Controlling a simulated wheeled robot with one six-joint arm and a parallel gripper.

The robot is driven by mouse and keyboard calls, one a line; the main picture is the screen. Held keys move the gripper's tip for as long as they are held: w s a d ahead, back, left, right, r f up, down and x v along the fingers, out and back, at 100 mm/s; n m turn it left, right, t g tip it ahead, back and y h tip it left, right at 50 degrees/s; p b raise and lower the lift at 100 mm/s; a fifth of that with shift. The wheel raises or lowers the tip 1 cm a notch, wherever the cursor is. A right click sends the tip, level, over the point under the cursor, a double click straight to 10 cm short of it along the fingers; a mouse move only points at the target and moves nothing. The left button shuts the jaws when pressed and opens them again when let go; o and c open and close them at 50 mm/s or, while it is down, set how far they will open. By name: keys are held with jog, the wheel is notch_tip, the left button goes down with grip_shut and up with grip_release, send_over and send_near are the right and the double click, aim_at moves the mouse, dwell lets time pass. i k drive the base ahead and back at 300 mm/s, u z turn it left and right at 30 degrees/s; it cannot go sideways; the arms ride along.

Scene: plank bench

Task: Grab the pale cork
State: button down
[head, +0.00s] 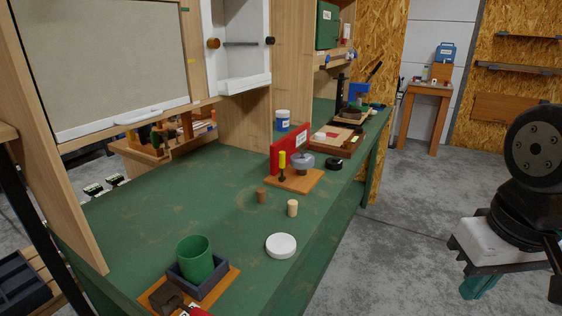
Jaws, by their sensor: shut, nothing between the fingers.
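The pale cork (292,208) stands upright on the green bench top (165,215), right of the middle of the head view. A darker brown cork (261,196) stands a little behind it and to its left. My gripper (480,287) is at the lower right, off the bench and over the concrete floor, well to the right of the pale cork. Its teal fingers point down and are shut with nothing held. Nothing hides the pale cork.
A white round disc (281,245) lies in front of the corks. A wooden board (300,183) with a yellow-handled tool and a red panel stands behind them. A green cup (195,257) sits in a dark tray at the front left. The bench's left middle is clear.

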aim_at(293, 204)
jog(key=z, duration=0.4)
jog(key=k, duration=0.5)
jog(key=z, duration=0.75)
jog(key=i, duration=0.95)
jog(key=u, duration=0.85)
